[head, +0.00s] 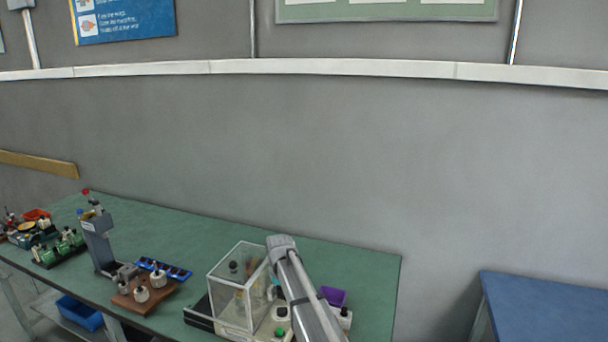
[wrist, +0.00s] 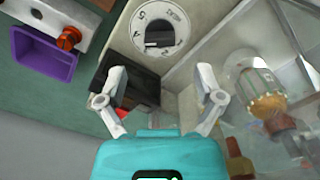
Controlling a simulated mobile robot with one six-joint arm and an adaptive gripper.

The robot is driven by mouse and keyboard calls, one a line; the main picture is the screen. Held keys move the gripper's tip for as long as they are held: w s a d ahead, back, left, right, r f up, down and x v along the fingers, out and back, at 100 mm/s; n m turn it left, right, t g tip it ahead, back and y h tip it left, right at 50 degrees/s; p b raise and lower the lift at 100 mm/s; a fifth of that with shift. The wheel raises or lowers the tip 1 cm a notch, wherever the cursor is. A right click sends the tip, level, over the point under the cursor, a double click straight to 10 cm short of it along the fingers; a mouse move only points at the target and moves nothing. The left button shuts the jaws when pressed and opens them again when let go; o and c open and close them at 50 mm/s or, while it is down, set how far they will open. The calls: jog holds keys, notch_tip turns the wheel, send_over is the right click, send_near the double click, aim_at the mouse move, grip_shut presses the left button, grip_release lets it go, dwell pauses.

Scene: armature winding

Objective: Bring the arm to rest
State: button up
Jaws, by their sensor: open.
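My gripper (wrist: 160,98) shows in the wrist view with its two pale fingers spread apart and nothing between them. A dark block and a round marked dial (wrist: 160,28) on the machine lie beyond the fingertips. In the head view my arm reaches over the right part of the green bench, beside a clear-walled box (head: 238,285); the gripper itself cannot be made out there. In the wrist view the clear box wall (wrist: 215,70) is close to the right finger, with an armature (wrist: 262,100) with copper windings behind it. Whether the finger touches the wall cannot be told.
A purple bin (wrist: 45,55) is at left in the wrist view, also in the head view (head: 333,296). On the green bench (head: 370,270) stand a grey press (head: 98,240), a brown wooden block (head: 146,296) and a blue tray (head: 165,269). A blue table (head: 545,305) is at right.

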jog(key=shift+r+p, duration=1.45)
jog(key=shift+r, duration=0.45)
jog(key=shift+r, duration=0.1)
jog(key=shift+r+p, duration=0.35)
jog(key=shift+p, duration=0.1)
